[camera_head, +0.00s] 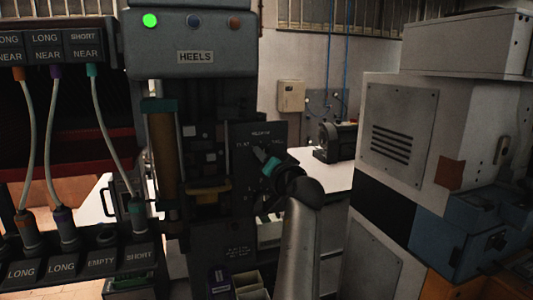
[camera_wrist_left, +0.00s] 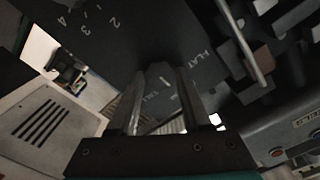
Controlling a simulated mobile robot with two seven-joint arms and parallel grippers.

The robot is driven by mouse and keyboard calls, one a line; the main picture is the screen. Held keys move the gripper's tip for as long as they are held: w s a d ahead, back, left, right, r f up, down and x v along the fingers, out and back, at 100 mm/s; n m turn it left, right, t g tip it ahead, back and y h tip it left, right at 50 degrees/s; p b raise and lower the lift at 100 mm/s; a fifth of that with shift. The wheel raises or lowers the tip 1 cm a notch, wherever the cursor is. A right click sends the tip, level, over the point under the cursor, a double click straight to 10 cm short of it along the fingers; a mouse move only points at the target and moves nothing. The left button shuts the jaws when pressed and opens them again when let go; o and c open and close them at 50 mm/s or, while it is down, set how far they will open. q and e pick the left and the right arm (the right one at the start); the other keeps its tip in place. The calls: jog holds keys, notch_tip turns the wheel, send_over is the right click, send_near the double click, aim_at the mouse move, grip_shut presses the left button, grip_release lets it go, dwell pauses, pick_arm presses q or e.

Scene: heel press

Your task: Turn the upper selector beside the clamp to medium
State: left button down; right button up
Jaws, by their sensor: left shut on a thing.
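The upper selector (camera_head: 259,154) is a grey knob on a dark panel (camera_head: 279,133) beside the clamp (camera_head: 208,190). The panel has lettering at its left, top and right. My left gripper (camera_head: 268,163) reaches it from the lower right. In the left wrist view, the fingers of my left gripper (camera_wrist_left: 162,98) are on both sides of the selector knob (camera_wrist_left: 160,74), shut on it. "FLAT" shows right of the knob and a partly hidden word below it. The fingers cover part of the dial, and I cannot tell exactly which mark the knob points to. My right gripper is not in view.
A "HEELS" housing (camera_head: 190,45) with a lit green lamp is above. Hanging cables and a socket rack (camera_head: 70,265) stand at the left. A grey cabinet (camera_head: 405,125) stands close on the right. Small bins (camera_head: 248,284) sit below. Numbers show on the panel in the wrist view.

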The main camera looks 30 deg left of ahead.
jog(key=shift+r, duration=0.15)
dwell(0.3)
pick_arm(q)
jog(key=shift+c, duration=1.8)
grip_release()
